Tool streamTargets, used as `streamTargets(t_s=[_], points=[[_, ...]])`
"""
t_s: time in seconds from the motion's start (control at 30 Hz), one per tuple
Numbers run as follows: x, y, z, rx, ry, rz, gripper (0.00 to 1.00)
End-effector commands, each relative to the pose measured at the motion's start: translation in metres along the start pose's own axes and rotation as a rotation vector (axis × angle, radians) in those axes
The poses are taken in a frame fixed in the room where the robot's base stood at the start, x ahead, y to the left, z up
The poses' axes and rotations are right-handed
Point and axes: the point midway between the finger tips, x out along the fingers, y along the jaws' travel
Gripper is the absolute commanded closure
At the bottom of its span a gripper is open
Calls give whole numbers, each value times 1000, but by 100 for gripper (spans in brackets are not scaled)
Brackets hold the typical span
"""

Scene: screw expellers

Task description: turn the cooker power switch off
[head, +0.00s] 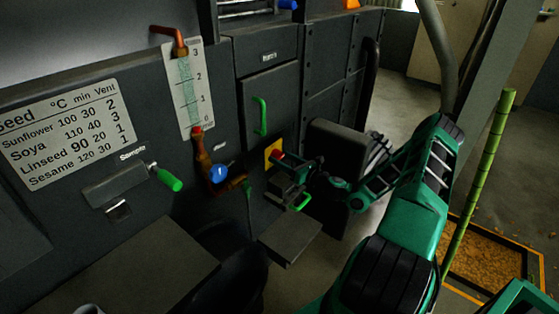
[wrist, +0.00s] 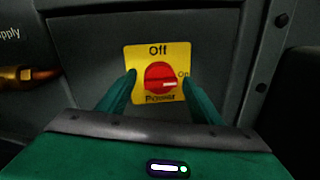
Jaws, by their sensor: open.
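The power switch is a red rotary knob (wrist: 160,77) on a yellow plate (wrist: 134,56) marked Off at the top, On at the right and Power below. The knob's white pointer line points right, toward On. In the head view, the yellow plate (head: 269,149) and red knob (head: 278,156) show on the dark machine front, partly hidden by my gripper (head: 286,168). In the wrist view, my gripper (wrist: 160,74) is open, one green finger to each side of the knob. I cannot tell whether either finger touches it.
A green door handle (head: 261,116) is above the switch. A gauge with a copper pipe (head: 203,150) and blue valve (head: 217,173) stands to the left. A grey box (head: 337,142) is close on the right. A flat ledge (head: 290,236) lies below.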

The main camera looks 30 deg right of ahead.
Motion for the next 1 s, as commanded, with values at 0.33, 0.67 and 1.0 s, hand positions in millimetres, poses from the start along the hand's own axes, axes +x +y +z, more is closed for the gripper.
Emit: streamTargets(t_s=[0.33,0.67,1.0], points=[[8,0,0,0,0,0,41],[8,3,-1,1,1,0,79],[7,1,-1,-70,-6,4,79]])
